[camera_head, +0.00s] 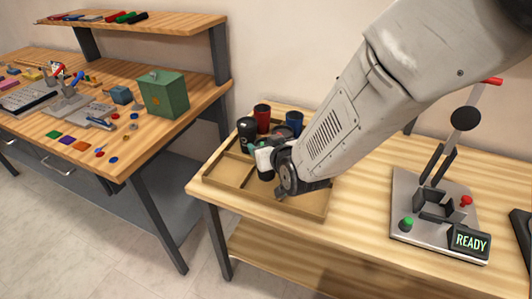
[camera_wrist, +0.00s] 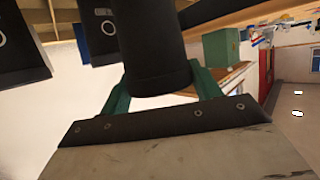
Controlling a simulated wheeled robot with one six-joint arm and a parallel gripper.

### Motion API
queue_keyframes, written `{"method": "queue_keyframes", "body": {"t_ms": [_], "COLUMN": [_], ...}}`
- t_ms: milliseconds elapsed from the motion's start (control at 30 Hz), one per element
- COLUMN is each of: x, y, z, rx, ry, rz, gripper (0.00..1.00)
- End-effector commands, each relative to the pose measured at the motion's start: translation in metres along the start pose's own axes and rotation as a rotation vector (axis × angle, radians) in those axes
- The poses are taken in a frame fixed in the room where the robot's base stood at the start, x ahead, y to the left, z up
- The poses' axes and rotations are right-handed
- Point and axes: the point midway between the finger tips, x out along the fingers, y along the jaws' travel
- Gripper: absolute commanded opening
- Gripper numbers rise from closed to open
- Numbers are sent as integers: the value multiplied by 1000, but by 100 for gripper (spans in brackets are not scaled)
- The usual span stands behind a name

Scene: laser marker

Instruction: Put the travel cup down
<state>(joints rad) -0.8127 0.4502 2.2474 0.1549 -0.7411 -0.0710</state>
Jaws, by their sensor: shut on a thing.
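My gripper (camera_head: 262,151) is shut on a black travel cup (camera_head: 246,130), over the left rear part of a wooden compartment tray (camera_head: 228,174). In the wrist view the cup (camera_wrist: 150,45) is between the green fingers of my gripper (camera_wrist: 160,88). Its lower part is partly hidden by the gripper in the head view. I cannot tell whether its base touches the tray.
A red cup (camera_head: 262,116) and a blue cup (camera_head: 294,121) stand close by at the tray's rear. A marking machine (camera_head: 438,215) showing READY is at the right. A second table (camera_head: 130,150) with small items and a green box (camera_head: 163,93) is at the left.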

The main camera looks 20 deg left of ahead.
Motion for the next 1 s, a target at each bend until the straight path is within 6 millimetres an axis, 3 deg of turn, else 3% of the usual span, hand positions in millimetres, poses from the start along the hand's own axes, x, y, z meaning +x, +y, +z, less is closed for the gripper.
{"method": "queue_keyframes", "body": {"t_ms": [33, 167, 533, 633, 1000], "x": [4, 11, 13, 13, 10], "y": [-1, -4, -5, -5, -5], "z": [12, 30, 34, 34, 31], "rx": [-1, -1, -2, -2, -2], "ry": [-7, -5, -3, -3, -3], "rz": [-2, -6, -8, -8, -8], "gripper": [54, 54, 54, 84, 84]}}
